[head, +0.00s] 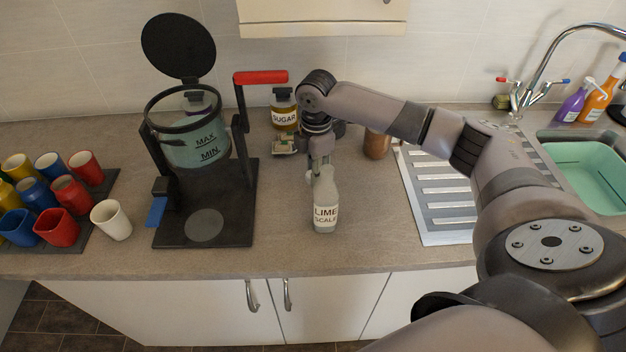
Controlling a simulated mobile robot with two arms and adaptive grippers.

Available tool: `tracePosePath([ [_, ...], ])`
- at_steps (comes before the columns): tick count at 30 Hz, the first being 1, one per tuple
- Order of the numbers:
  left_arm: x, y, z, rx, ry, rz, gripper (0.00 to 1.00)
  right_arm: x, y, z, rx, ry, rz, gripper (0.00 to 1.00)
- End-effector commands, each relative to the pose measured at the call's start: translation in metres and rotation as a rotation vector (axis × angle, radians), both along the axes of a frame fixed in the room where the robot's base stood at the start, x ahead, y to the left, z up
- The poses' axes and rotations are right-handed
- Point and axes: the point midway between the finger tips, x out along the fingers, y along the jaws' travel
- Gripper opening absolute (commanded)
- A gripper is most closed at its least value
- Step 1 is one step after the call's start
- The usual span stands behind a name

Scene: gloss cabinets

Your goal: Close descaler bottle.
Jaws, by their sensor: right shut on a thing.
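The descaler bottle (325,216) is pale with a white label reading "LIME SCALE". It stands upright on the worktop, right of the black coffee machine. My right gripper (319,165) points down from above at the bottle's top and is shut there. The fingers hide the bottle's mouth, so I cannot tell whether they hold the cap or the neck, or how the cap sits. My left gripper is not in view.
The coffee machine (205,228) has its round lid up and a red handle. A sugar jar (284,115) and a brown jar (376,143) stand behind. Several cups (62,197) are at left, a drainer (440,200) and sink at right. The worktop in front of the bottle is clear.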

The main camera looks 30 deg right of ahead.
Motion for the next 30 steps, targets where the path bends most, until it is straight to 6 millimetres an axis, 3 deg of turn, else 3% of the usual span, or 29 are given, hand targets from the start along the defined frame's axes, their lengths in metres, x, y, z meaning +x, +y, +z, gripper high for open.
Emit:
tracePosePath([
  [9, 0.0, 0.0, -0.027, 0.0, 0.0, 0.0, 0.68, -0.045, -0.08, -0.007, -0.01, 0.007, -0.009, 0.18],
  [15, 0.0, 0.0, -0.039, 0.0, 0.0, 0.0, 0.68, -0.068, -0.123, -0.006, -0.007, 0.007, -0.006, 0.18],
  [21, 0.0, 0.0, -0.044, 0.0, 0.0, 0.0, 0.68, -0.081, -0.146, -0.004, -0.005, 0.007, -0.004, 0.18],
  [30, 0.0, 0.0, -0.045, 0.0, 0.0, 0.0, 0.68, -0.084, -0.152, -0.002, -0.003, 0.006, -0.002, 0.18],
])
